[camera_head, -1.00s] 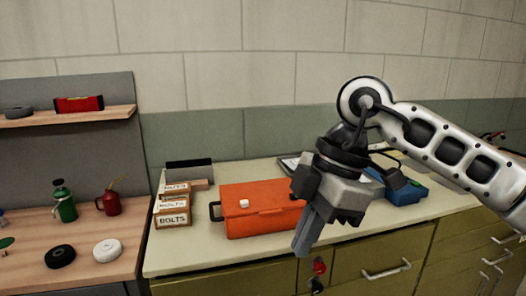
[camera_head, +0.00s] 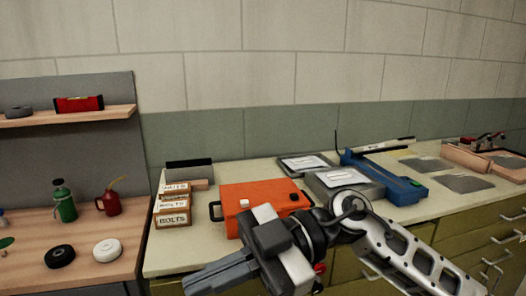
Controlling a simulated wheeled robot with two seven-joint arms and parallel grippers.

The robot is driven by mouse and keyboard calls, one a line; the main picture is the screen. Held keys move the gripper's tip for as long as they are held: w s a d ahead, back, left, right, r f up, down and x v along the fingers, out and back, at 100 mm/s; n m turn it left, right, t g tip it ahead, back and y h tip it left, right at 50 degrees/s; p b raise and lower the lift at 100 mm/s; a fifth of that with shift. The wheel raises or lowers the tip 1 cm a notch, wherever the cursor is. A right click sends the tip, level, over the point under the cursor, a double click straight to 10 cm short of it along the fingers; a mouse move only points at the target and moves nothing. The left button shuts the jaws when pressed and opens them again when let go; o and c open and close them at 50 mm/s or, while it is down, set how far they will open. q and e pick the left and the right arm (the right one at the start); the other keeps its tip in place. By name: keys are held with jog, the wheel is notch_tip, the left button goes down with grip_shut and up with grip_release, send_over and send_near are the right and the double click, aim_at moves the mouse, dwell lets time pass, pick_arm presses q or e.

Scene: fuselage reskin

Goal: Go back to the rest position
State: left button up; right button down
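My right gripper (camera_head: 205,276) is low at the bottom middle of the head view, in front of the counter's front edge and the orange toolbox. Its fingers point left and lie close together, with nothing visible between them; I cannot tell whether they touch. My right arm comes in from the lower right. My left gripper is not in view.
The orange toolbox (camera_head: 238,192) stands on the counter (camera_head: 430,205), partly behind my gripper. Labelled boxes (camera_head: 173,210) stand left of it. A blue tool (camera_head: 395,183) and grey cases (camera_head: 340,183) lie right. A wooden bench (camera_head: 120,262) holds a green can (camera_head: 65,206).

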jog(key=w+d+m+t+y, duration=0.2)
jog(key=w+m+t+y, duration=0.3)
jog(key=m+t+y, duration=0.5)
jog(key=w+d+f+m+t+h, duration=0.4)
jog(key=d+f+m+t+h, duration=0.5)
jog(key=f+m+t+h, duration=0.45)
jog(key=s+d+f+g+h, duration=0.3)
jog(key=s+f, duration=0.3)
jog(key=f, duration=0.5)
jog(key=s+d+f+g+h, duration=0.3)
jog(key=s+d+f+h, duration=0.2)
jog(key=f, duration=0.6)
jog(key=s+d, duration=0.1)
jog(key=s, duration=0.1)
jog(key=shift+s+d+m, duration=0.2)
jog(key=shift+s+m, duration=0.1)
jog(key=shift+m, duration=0.05)
